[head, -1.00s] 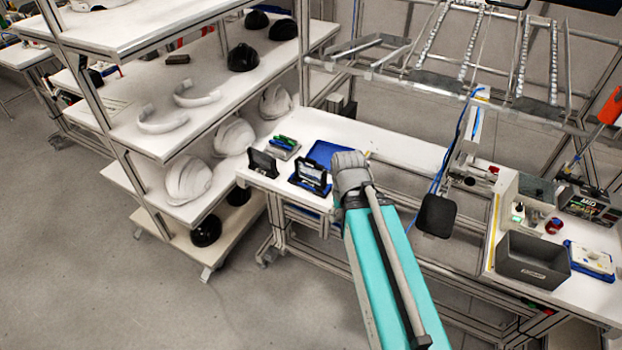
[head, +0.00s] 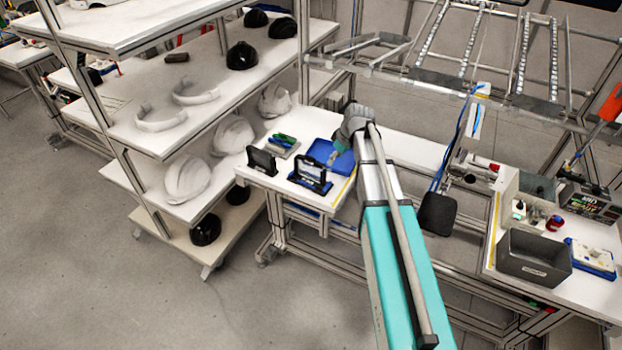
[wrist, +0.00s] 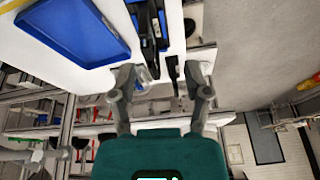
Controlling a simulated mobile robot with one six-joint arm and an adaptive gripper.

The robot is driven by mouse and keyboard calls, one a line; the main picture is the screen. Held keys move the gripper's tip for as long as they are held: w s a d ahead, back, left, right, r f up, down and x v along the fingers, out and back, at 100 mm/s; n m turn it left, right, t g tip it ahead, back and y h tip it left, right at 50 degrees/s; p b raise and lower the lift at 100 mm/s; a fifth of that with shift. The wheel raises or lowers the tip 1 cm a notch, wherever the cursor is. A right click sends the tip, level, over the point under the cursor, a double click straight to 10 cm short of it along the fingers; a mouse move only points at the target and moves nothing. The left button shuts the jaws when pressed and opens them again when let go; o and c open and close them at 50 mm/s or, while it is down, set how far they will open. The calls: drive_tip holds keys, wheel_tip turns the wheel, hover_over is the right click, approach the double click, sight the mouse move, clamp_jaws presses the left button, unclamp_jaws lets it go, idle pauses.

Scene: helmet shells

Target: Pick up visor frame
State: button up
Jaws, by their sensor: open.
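Two white curved bands, which look like visor frames, lie on the middle shelf at the left in the head view: one further back (head: 197,97) and one nearer (head: 160,124). I cannot tell which one the task means. My gripper (head: 338,151) is over the workbench near the blue tray, well to the right of the bands and apart from them. In the wrist view my gripper (wrist: 161,92) has its two fingers spread wide. Nothing is held between them. Neither white band can be made out in the wrist view.
The blue tray (head: 318,150) lies on the workbench. Two black stands (head: 262,161) (head: 311,178) stand at its near edge. White helmet shells (head: 187,178) and black ones (head: 242,56) sit on the shelves. Shelf posts (head: 136,183) border the rack. A grey bin (head: 533,260) stands at the right.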

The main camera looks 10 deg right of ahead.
sight(324, 169)
drive_tip(key=w, duration=0.1)
drive_tip(key=w+d+n, duration=0.1)
drive_tip(key=w, duration=0.1)
drive_tip(key=shift+w+r, duration=0.1)
drive_tip(key=shift+b+x, duration=4.05)
drive_tip(key=shift+x, duration=0.3)
drive_tip(key=shift+w+a, duration=0.1)
drive_tip(key=shift+a, duration=0.05)
drive_tip(key=shift+b+x, duration=2.4)
drive_tip(key=shift+x, duration=0.1)
drive_tip(key=shift+a, duration=0.15)
clamp_jaws()
